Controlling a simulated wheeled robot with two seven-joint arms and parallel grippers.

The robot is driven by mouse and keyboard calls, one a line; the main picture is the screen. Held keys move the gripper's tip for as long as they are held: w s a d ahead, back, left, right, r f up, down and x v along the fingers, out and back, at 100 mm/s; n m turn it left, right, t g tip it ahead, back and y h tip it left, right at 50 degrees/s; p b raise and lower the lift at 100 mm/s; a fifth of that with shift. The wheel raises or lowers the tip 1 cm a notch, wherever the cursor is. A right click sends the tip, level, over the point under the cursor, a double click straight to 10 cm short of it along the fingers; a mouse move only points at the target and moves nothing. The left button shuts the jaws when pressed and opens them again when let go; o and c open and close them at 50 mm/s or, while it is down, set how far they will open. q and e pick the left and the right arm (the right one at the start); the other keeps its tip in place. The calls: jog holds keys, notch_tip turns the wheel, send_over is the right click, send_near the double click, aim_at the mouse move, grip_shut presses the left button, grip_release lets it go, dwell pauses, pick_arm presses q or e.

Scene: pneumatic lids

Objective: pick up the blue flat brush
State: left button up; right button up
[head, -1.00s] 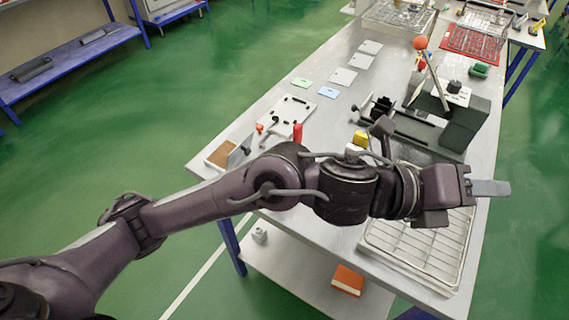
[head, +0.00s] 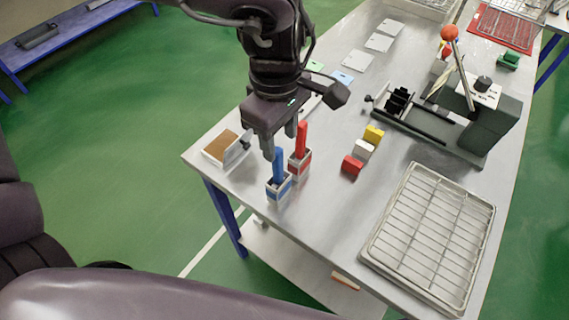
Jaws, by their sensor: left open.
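The blue flat brush (head: 279,166) stands upright in a small holder (head: 279,188) with a blue band, near the table's front left edge. A red brush (head: 301,139) stands upright in a similar red-banded holder (head: 299,163) just behind it to the right. My left gripper (head: 280,146) is open and points down over the blue brush. Its fingertips are around the level of the brush's top in the picture. I cannot tell whether they touch it. My right gripper is not in view.
Red (head: 352,165), white (head: 363,150) and yellow (head: 374,134) blocks lie to the right. A wire rack tray (head: 375,253) lies at the right front. A dark lever device (head: 492,130) stands behind it. A brown-topped box (head: 219,146) is at the left table corner.

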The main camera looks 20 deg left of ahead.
aim_at(277, 149)
pick_arm(q)
jog(key=shift+w+a+r, duration=0.15)
jog(key=shift+a+r, duration=0.2)
jog(key=shift+a, duration=0.2)
jog(key=shift+a+f, duration=0.1)
jog(key=shift+a, duration=0.05)
jog(key=f, duration=0.2)
jog(key=f+p, duration=0.1)
jog(key=f, duration=0.2)
jog(key=f+p, duration=0.1)
jog(key=f, duration=0.1)
jog(key=shift+w+d+f, duration=0.15)
jog(key=shift+d+f, duration=0.05)
jog(key=shift+d, duration=0.15)
grip_shut()
jog(key=shift+r, duration=0.1)
